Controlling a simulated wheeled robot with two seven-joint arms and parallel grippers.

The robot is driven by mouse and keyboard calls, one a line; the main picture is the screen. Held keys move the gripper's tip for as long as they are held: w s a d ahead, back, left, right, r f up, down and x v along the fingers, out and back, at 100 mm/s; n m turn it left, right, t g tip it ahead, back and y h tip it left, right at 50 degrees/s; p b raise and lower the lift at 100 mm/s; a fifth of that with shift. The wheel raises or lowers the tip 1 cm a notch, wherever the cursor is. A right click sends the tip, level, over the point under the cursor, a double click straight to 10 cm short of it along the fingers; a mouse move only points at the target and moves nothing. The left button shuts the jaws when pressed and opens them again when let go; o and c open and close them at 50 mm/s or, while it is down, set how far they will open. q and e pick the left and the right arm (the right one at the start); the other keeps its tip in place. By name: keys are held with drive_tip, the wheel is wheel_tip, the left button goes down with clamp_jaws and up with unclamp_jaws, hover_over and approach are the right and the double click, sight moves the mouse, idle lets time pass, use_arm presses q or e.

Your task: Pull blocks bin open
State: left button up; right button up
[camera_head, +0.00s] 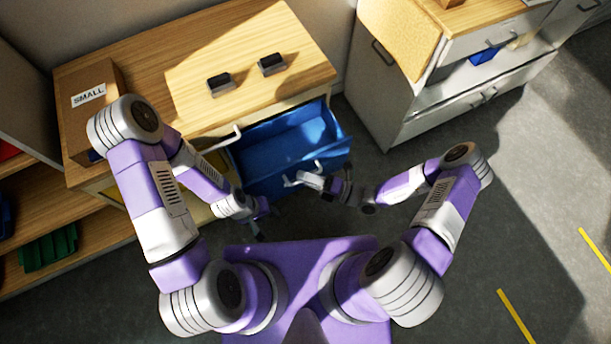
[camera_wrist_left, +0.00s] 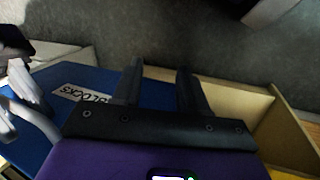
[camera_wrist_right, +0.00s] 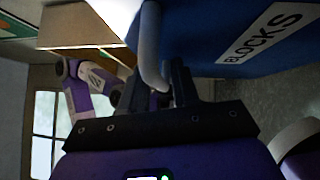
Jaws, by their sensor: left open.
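The blue blocks bin (camera_head: 282,133) stands pulled out of the wooden cabinet, and I see into its empty-looking inside. Its white "BLOCKS" label shows in the right wrist view (camera_wrist_right: 268,30) and the left wrist view (camera_wrist_left: 82,92). The bin's pale handle (camera_wrist_right: 151,45) runs down between the fingers of my right gripper (camera_wrist_right: 158,85), which appears shut on it. In the head view my right gripper (camera_head: 303,180) is at the bin's front. My left gripper (camera_head: 262,228) is open and empty, low beside the bin's left front corner, apart from it.
The cabinet top (camera_head: 180,75) bears a box labelled "SMALL" (camera_head: 98,98) and two dark blocks (camera_head: 271,63). Another drawer handle (camera_head: 222,140) is left of the bin. A grey cabinet (camera_head: 365,85) stands to the right. Grey floor (camera_head: 530,190) is clear at the right.

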drive_tip(key=shift+o, duration=0.2)
drive_tip(key=shift+d, duration=0.1)
drive_tip(key=v, duration=0.7)
drive_tip(key=shift+d, duration=0.2)
drive_tip(key=shift+s, duration=0.2)
